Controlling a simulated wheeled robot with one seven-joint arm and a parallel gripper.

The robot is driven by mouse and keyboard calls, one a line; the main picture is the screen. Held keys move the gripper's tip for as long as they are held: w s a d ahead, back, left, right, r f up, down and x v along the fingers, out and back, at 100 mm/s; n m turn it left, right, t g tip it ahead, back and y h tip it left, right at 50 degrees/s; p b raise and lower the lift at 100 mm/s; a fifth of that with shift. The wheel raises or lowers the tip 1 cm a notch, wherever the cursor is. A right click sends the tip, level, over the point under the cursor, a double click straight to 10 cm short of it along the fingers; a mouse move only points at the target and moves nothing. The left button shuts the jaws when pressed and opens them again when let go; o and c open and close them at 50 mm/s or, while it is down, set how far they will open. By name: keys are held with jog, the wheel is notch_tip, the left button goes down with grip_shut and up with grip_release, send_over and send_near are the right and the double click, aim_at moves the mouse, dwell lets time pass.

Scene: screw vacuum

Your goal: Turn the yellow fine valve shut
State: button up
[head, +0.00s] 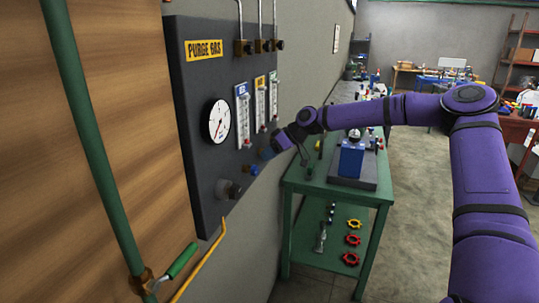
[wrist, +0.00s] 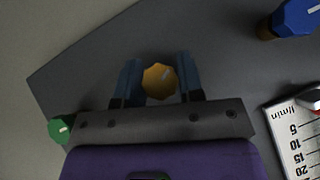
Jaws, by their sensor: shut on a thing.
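The yellow fine valve (wrist: 160,82) is a small orange-yellow faceted knob with a pale pointer mark, set on the dark grey panel in the wrist view. The pointer mark slants toward the upper right of the knob. My gripper (wrist: 158,78) has its two blue fingers on either side of the knob and is shut on it. In the head view my gripper (head: 268,153) is at the panel's lower right edge, and the yellow knob is hidden there.
A blue knob (wrist: 297,17) and a green knob (wrist: 61,129) flank the yellow one. Flow meters (head: 243,116) and a round gauge (head: 219,121) are on the dark panel (head: 196,85). A green bench (head: 375,197) stands close to the right, with items on it.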

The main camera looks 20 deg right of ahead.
jog(key=m+g+y, duration=0.2)
jog(key=shift+g+y, duration=0.3)
jog(key=shift+g, duration=0.1)
dwell(0.5)
jog(key=o, duration=0.9)
jog(key=v, duration=1)
jog(key=shift+d, duration=0.4)
